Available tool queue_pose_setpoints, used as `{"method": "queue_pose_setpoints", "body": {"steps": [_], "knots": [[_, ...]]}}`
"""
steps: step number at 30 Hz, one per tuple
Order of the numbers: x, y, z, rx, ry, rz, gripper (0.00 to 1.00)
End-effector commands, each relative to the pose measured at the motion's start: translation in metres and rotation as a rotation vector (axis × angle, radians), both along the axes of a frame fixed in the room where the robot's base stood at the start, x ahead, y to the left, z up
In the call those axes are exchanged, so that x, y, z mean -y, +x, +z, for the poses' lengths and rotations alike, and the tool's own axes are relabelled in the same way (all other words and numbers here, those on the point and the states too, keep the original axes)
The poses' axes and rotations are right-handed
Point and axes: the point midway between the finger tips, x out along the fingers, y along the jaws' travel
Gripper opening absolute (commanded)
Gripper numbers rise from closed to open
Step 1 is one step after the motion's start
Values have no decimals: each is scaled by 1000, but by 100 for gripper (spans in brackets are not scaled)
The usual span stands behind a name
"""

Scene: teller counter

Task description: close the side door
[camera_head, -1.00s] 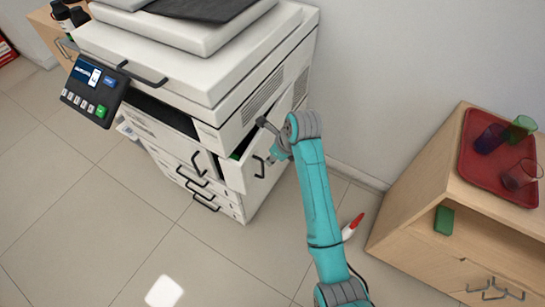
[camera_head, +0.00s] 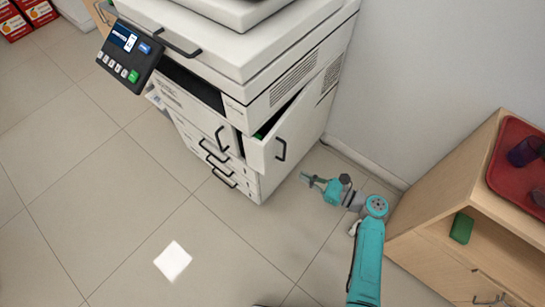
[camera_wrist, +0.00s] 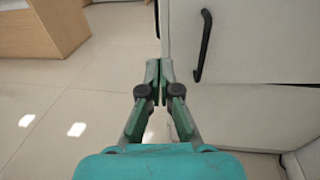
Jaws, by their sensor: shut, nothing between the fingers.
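The side door (camera_head: 296,127) is a pale panel on the right side of the white copier. It stands ajar, with a dark gap and a bit of green along its top and near edge. Its black handle (camera_head: 281,150) is on the outer face. My gripper (camera_head: 306,180) is shut and empty, to the right of the door and apart from it in the head view. In the wrist view my fingertips (camera_wrist: 158,70) appear beside the edge of a pale panel (camera_wrist: 250,40) with a black handle (camera_wrist: 204,46). Contact cannot be told.
The copier's control panel (camera_head: 130,57) juts out at its front left. Drawer handles (camera_head: 217,158) stick out from its front. A wooden cabinet (camera_head: 433,255) with a red tray (camera_head: 510,183) on top stands at the right. The tiled floor in front is clear.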

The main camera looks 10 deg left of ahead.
Motion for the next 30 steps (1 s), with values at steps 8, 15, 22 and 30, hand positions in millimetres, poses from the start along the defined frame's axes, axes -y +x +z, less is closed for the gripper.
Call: {"method": "queue_pose_setpoints", "body": {"steps": [8, 15, 22, 30], "knots": [[0, 3, 1, 31, 50, -45, 0], [-37, 18, 1, 31, 49, -40, 0], [-76, 35, 1, 29, 47, -40, 0], [-110, 51, 1, 30, 48, -42, 0]]}}
